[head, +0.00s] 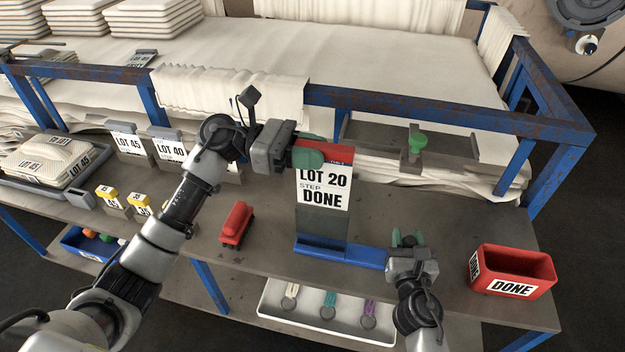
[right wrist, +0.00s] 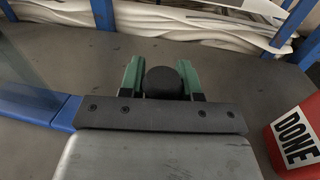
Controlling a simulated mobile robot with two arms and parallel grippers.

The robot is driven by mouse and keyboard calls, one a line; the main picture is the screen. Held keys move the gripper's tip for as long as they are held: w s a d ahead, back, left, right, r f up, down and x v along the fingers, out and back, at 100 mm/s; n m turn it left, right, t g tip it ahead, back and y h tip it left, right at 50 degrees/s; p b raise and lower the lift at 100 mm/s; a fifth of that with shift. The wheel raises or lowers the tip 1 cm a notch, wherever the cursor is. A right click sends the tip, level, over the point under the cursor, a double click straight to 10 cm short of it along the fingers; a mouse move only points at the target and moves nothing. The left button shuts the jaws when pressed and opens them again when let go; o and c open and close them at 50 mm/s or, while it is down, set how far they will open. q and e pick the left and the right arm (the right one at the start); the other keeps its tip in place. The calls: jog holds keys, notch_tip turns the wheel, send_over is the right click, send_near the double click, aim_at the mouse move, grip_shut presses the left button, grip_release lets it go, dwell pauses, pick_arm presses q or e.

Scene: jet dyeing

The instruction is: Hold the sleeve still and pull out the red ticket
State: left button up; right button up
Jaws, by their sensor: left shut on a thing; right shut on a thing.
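The red ticket (head: 340,155) has a red top strip and a white face reading LOT 20 STEP DONE. It stands upright above the grey sleeve (head: 322,225), which rises from a blue base (head: 340,254). I cannot tell whether its lower edge is still inside the sleeve. My left gripper (head: 311,152) is shut on the ticket's red top from the left. My right gripper (head: 406,240) is at the right end of the blue base. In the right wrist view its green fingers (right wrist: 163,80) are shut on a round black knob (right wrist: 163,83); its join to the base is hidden.
A red DONE bin (head: 512,272) stands at the right of the table, also in the right wrist view (right wrist: 296,140). A red block-like object (head: 235,224) lies left of the sleeve. A blue rail (head: 440,113) runs behind. A white tray (head: 300,322) sits below.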

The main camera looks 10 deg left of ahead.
pick_arm(q)
jog(key=shift+r, duration=2.3)
pick_arm(e)
jog(key=o, duration=1)
